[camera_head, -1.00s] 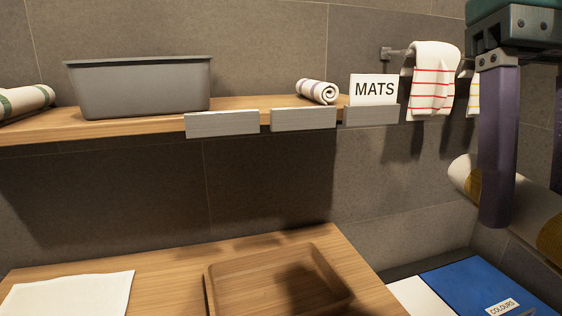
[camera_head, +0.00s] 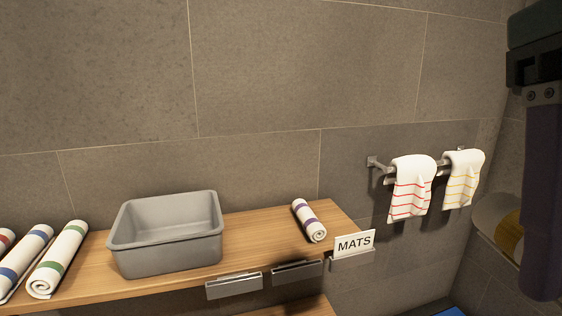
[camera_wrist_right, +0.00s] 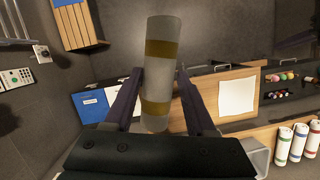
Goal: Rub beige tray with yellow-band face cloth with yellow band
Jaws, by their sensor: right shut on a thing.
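A rolled white cloth with yellow bands (camera_wrist_right: 162,30) is held between the two fingers of my right gripper (camera_wrist_right: 160,75). The roll also shows at the right edge of the head view (camera_head: 490,212), partly hidden by my gripper, raised and apart from the shelf. No beige tray is clearly visible now. A brown wooden tray on the lower counter, seen earlier, is outside the head view. My left gripper is not in view.
A grey bin (camera_head: 168,252), a purple-banded roll (camera_head: 309,220) and a MATS sign (camera_head: 354,244) are on the wall shelf (camera_head: 255,226). Red-striped (camera_head: 411,187) and yellow-striped (camera_head: 461,180) towels hang from a rail. A white mat (camera_wrist_right: 238,96) lies on the counter.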

